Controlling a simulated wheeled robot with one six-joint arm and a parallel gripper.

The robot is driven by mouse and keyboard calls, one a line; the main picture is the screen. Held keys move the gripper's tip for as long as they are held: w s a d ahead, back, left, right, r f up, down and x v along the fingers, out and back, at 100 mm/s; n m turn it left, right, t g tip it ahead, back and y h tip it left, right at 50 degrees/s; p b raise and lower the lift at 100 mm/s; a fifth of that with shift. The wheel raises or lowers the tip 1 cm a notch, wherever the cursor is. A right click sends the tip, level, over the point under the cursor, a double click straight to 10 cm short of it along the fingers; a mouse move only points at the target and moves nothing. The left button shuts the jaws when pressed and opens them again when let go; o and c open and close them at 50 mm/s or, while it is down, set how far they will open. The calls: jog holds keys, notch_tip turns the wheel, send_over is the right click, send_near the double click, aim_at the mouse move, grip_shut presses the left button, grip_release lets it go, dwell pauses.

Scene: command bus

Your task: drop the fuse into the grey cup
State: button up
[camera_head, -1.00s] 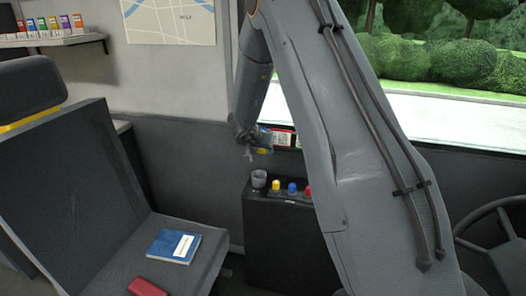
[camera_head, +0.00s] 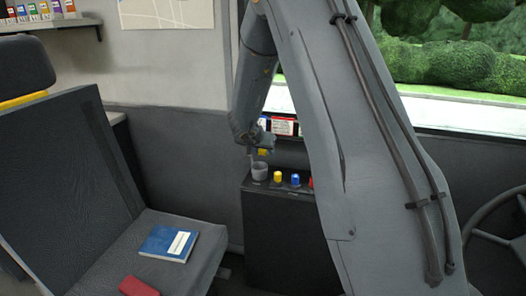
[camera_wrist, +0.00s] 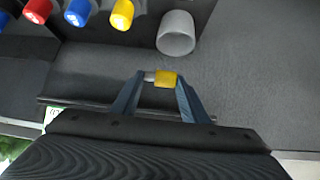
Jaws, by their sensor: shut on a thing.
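My gripper (camera_wrist: 162,80) is shut on the fuse (camera_wrist: 166,78), a small piece with a yellow body and a grey end, in the wrist view. The fuse also shows as a small yellow spot in the head view (camera_head: 262,152). The grey cup (camera_head: 259,171) stands upright on the black console (camera_head: 290,235), just below my gripper (camera_head: 257,150) in the head view. The cup (camera_wrist: 176,34) lies beyond the fuse and a little to the right in the wrist view. The fuse is outside the cup and apart from it.
A seat with a blue book (camera_head: 168,244) and a red item (camera_head: 138,287) is at the left. Boxes (camera_head: 283,127) stand behind the console.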

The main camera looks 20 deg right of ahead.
jog(key=o, duration=1.2)
jog(key=shift+p+v, duration=0.75)
jog(key=shift+v, duration=3.15)
jog(key=s+a+r+n+y+p, duration=0.25)
jog(key=s+a+n+y, duration=0.35)
jog(key=s+a, duration=0.6)
jog(key=s+g, duration=0.2)
jog(key=s, duration=0.6)
jog(key=s+n+g, duration=0.1)
jog(key=s+g, duration=0.1)
jog(key=s, duration=0.6)
jog(key=s+d+n+g+p, duration=0.1)
jog(key=s+g, duration=0.1)
jog(key=s, duration=0.6)
jog(key=shift+s+d+f+g, duration=0.15)
jog(key=shift+s+f+g, duration=0.15)
jog(key=shift+s+g, duration=0.1)
